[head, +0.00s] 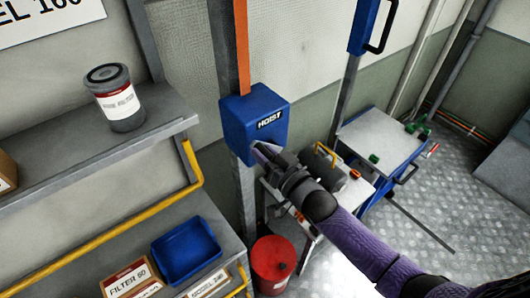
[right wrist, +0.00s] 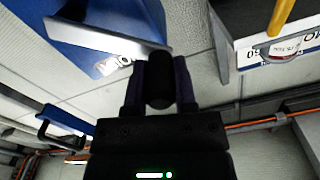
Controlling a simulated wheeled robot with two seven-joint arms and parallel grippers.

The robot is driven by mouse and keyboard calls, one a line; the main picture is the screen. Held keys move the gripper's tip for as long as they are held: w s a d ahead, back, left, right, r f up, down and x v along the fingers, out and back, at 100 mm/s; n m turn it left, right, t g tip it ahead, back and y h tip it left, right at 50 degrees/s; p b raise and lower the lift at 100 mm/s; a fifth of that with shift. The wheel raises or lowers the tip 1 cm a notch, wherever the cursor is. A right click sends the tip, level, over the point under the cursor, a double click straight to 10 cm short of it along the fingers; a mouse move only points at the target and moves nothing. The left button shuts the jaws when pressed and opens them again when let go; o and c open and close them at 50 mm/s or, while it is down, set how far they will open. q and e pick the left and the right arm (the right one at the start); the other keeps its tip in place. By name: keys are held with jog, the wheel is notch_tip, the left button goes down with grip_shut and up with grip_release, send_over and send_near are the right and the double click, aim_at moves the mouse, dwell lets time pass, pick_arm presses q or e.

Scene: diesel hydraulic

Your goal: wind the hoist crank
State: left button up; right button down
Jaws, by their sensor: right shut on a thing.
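The blue hoist box (head: 254,124), lettered HOIST, is fixed to a grey upright post. My right gripper (head: 268,153) is at the lower front of this box, its arm reaching in from the lower right. In the right wrist view, my right gripper (right wrist: 160,82) is shut on the dark crank knob (right wrist: 158,95). A pale metal crank arm (right wrist: 110,38) runs from the knob toward the upper left, in front of the blue hoist box (right wrist: 75,35). In the head view the crank is mostly hidden by the gripper. My left gripper is in neither view.
A grey shelf (head: 95,138) with a filter canister (head: 114,98) stands at left, edged by a yellow rail (head: 115,230). A blue tray (head: 186,250) lies on the lower shelf. A red can (head: 274,265) stands below the hoist. A blue cart (head: 378,145) is behind my arm.

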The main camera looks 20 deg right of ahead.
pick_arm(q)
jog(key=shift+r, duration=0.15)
pick_arm(e)
jog(key=shift+w+d+r+m, duration=0.15)
jog(key=shift+r+m, duration=0.15)
dwell(0.3)
jog(key=shift+w+d+r+m+p, duration=0.1)
jog(key=shift+d+r+m+p, duration=0.25)
jog(key=shift+m, duration=0.25)
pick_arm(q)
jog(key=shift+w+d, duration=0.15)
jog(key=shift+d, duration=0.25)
pick_arm(e)
jog(key=d+m, duration=0.1)
jog(key=m, duration=0.1)
jog(key=w+d+r+m, duration=0.1)
jog(key=d+m, duration=0.1)
jog(key=d+r+m, duration=0.1)
jog(key=d+m, duration=0.1)
jog(key=shift+w+r, duration=0.1)
jog(key=shift+w, duration=0.3)
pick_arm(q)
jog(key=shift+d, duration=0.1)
pick_arm(e)
jog(key=shift+d, duration=0.2)
